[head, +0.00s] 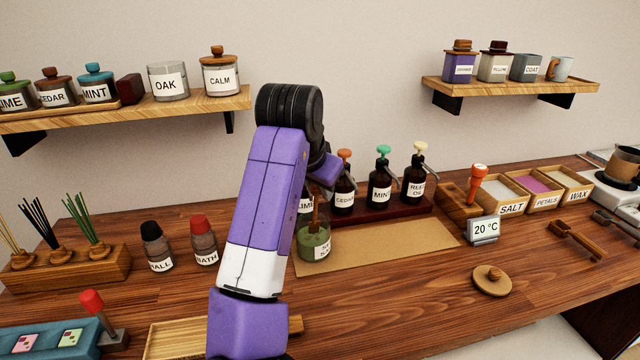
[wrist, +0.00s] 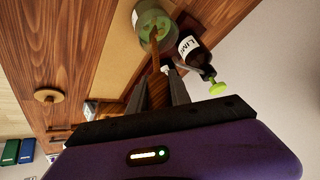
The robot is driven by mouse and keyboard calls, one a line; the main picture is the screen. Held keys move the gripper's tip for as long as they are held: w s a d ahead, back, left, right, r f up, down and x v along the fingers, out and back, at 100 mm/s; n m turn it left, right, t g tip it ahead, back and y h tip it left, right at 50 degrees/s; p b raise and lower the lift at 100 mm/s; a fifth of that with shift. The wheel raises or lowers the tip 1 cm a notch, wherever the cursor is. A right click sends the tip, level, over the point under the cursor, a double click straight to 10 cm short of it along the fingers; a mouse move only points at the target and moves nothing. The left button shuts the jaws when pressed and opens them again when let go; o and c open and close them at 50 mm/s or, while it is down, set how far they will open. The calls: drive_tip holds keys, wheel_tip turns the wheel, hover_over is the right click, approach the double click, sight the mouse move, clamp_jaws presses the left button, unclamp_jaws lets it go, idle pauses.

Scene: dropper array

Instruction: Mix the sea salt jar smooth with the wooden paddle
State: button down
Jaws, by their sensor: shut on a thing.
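The sea salt jar (head: 313,246) is glass with green contents and a partly hidden white label. It stands on the tan mat (head: 400,245), close to my arm, and its open top shows in the wrist view (wrist: 152,20). The wooden paddle (head: 315,212) stands with its lower end inside the jar; its shaft also shows in the wrist view (wrist: 155,48). My gripper (wrist: 160,82) is shut on the paddle's upper part, above the jar's mouth. In the head view my arm hides most of the grip.
Dark and red-capped bottles (head: 203,240) stand left. A round wooden lid (head: 491,281) lies right, near a 20 °C display (head: 484,231). The mat's right part is clear.

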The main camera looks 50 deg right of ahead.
sight(317, 202)
drive_tip(key=shift+w+d+f+b, duration=0.2)
drive_tip(key=shift+f+b, duration=0.2)
drive_tip(key=shift+f, duration=0.5)
drive_tip(key=shift+w+d+f+b, duration=0.15)
drive_tip(key=shift+f+b, duration=0.25)
drive_tip(key=shift+f, duration=0.5)
drive_tip(key=shift+w+d+f+b, duration=0.15)
drive_tip(key=shift+f+b, duration=0.25)
drive_tip(key=shift+f, duration=0.5)
drive_tip(key=shift+a, duration=0.1)
